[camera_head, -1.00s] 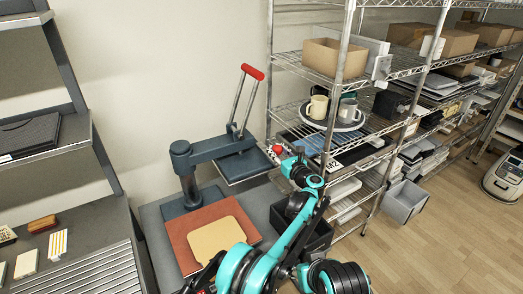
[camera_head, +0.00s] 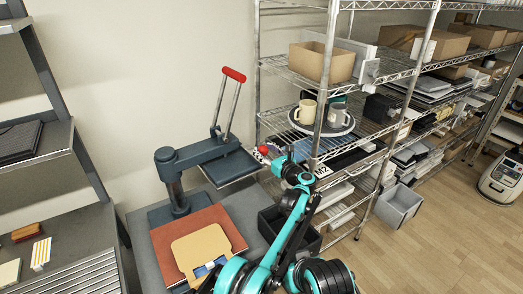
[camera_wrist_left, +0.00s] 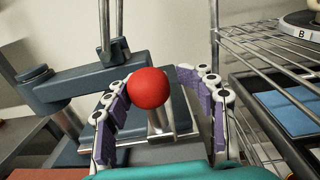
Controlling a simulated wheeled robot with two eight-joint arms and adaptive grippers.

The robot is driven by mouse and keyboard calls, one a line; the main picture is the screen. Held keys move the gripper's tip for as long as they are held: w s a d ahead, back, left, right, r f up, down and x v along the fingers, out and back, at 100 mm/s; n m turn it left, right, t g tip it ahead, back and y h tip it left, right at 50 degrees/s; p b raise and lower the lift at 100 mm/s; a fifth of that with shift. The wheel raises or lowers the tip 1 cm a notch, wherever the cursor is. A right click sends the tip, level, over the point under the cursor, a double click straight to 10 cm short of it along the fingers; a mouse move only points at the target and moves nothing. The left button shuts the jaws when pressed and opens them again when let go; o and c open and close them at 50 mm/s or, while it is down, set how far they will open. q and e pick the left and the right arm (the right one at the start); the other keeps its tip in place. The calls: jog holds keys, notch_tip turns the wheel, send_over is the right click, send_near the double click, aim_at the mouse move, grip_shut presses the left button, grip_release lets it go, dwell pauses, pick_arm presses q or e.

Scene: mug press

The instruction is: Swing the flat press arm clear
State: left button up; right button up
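The press has a dark blue-grey post (camera_head: 175,185) and a flat arm (camera_head: 205,151) that reaches right. Its flat plate (camera_head: 230,168) hangs behind and right of the brown mat (camera_head: 225,233), not over it. A red ball knob (camera_head: 263,150) sits at the arm's right end; it also shows in the left wrist view (camera_wrist_left: 148,88). My left gripper (camera_head: 276,158) is at the knob. In the left wrist view its purple-padded fingers are spread, the ball near the left finger with a gap to the right one. I cannot tell whether the left finger touches it. My right gripper is not in view.
A red-topped lever (camera_head: 233,75) rises from the press arm. A tan plate (camera_head: 200,245) lies on the mat. A wire shelf (camera_head: 310,90) with mugs and boxes stands close right of the gripper. A black bin (camera_head: 270,225) is below my arm. A dark rack is at left.

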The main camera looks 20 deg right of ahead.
pick_arm(q)
jog(key=shift+a+r, duration=0.15)
jog(key=shift+r, duration=0.05)
notch_tip(320, 180, up, 10)
jog(key=shift+f, duration=0.2)
dwell(0.3)
dwell(0.3)
jog(key=w+a+r+m+t+h, duration=0.1)
jog(key=a+r+m+t+h, duration=0.15)
jog(key=r+m, duration=0.4)
jog(key=w+a+r+m+t+h, duration=0.1)
jog(key=a+r+m+h, duration=0.2)
jog(key=r, duration=0.6)
jog(key=s+a+r+m+g+h, duration=0.2)
jog(key=s+a+r+m+h, duration=0.35)
jog(key=s+a+m, duration=0.6)
jog(key=s+a+f+m+g+y, duration=0.1)
jog(key=s+a+f+m+g, duration=0.2)
jog(key=s+a+f+m, duration=0.3)
jog(key=s+a+f+m+g+y, duration=0.2)
jog(key=s+a+f+m+g, duration=0.2)
jog(key=s+a+f, duration=0.7)
jog(key=s+a+f+m+g+y, duration=0.2)
jog(key=s+a+f+m, duration=0.6)
jog(key=s+f, duration=0.8)
jog(key=s+g, duration=0.2)
jog(key=s, duration=0.4)
jog(key=shift+a+f+m, duration=0.15)
jog(key=shift+f+m, duration=0.05)
jog(key=shift+m, duration=0.2)
